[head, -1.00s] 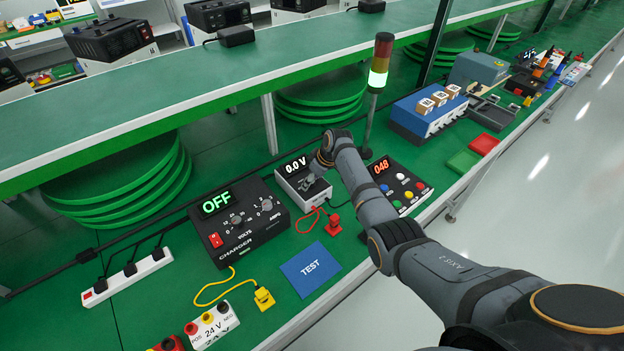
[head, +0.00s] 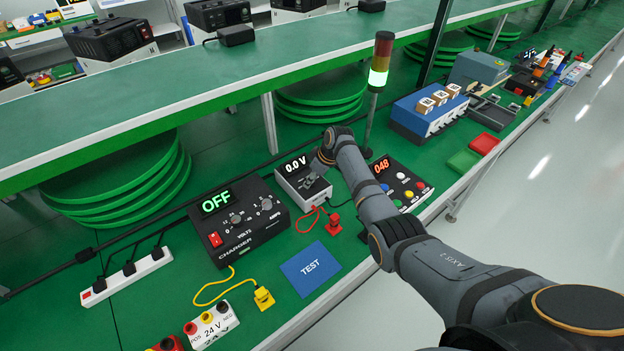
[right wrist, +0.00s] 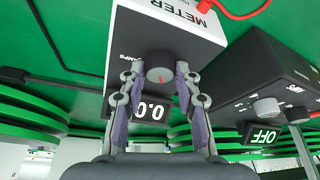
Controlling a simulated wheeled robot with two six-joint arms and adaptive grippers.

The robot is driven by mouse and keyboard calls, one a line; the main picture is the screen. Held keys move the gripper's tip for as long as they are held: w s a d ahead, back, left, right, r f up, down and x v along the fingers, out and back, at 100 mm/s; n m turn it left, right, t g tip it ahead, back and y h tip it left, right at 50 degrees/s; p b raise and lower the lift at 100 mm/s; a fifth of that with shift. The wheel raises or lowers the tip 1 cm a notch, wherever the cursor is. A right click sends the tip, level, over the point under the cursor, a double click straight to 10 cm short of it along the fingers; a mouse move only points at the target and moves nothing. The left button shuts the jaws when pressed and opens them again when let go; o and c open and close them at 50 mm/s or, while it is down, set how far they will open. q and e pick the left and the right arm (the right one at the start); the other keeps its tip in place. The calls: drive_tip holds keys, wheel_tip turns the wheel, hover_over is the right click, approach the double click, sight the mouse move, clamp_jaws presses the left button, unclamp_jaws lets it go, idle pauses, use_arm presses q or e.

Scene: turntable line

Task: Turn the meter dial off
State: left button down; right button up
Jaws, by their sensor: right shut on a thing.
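The meter (head: 296,168) is a white box with a dark display reading 0.0 V, standing between the charger and a box with coloured buttons. Its grey round dial (right wrist: 159,68) with a red pointer mark shows in the right wrist view. My right gripper (right wrist: 162,75) has its two fingers on either side of the dial, shut on it. In the head view my right gripper (head: 318,179) is at the meter's front face and hides the dial there. My left gripper is not in view.
The black charger (head: 240,225) with an OFF display stands left of the meter. A red plug (head: 333,224) on a red lead lies in front. A blue TEST mat (head: 310,268) lies nearer. A signal tower (head: 379,75) rises behind my right arm.

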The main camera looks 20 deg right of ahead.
drive_tip(key=shift+d+f+n+b, duration=0.1)
drive_tip(key=shift+f+n+b, duration=0.05)
drive_tip(key=shift+n+b, duration=0.45)
drive_tip(key=n+g+b, duration=0.1)
drive_tip(key=n+b, duration=0.2)
drive_tip(key=b, duration=0.2)
drive_tip(key=n+g+y+b, duration=0.1)
drive_tip(key=n+g+b, duration=0.1)
drive_tip(key=n+b, duration=0.2)
drive_tip(key=shift+w+f+y+b, duration=0.1)
drive_tip(key=shift+w+y+b, duration=0.15)
drive_tip(key=shift+b, duration=0.6)
drive_tip(key=shift+r+n+b, duration=0.2)
drive_tip(key=shift+n+b, duration=0.3)
drive_tip(key=shift+b, duration=0.05)
drive_tip(key=o, duration=1.1)
drive_tip(key=shift+o, duration=0.2)
